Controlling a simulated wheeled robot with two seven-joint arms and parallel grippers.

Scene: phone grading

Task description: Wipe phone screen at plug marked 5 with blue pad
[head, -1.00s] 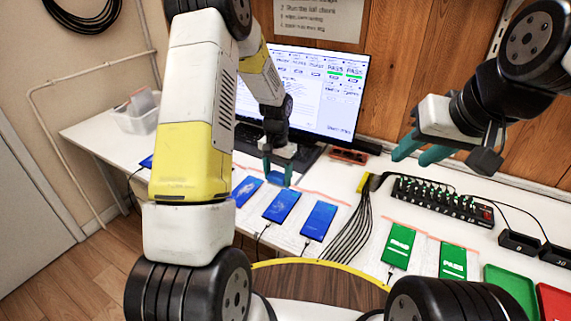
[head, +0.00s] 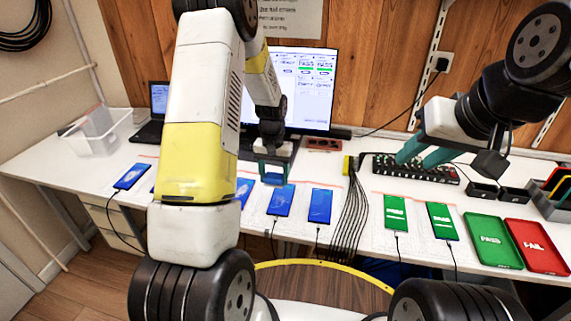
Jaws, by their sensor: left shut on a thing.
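My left gripper (head: 273,174) is above the table, just behind a blue-screened phone (head: 280,201). It is shut on a small blue thing, apparently the blue pad, mostly hidden between its teal fingers. Whether it touches the phone cannot be told. Another blue-screened phone (head: 320,206) lies to the right, and one (head: 244,190) to the left, partly behind my arm. A further phone (head: 132,176) lies at the far left. Two phones with green screens (head: 396,212) and (head: 441,220) lie to the right. Plug numbers are not readable. My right gripper (head: 423,157) is open and empty.
A black power strip (head: 446,175) with several plugs lies behind the green-screened phones, near my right gripper. A cable bundle (head: 350,215) crosses the table. A green tray (head: 492,240) and a red tray (head: 537,246) are at right. A monitor (head: 312,90) stands behind.

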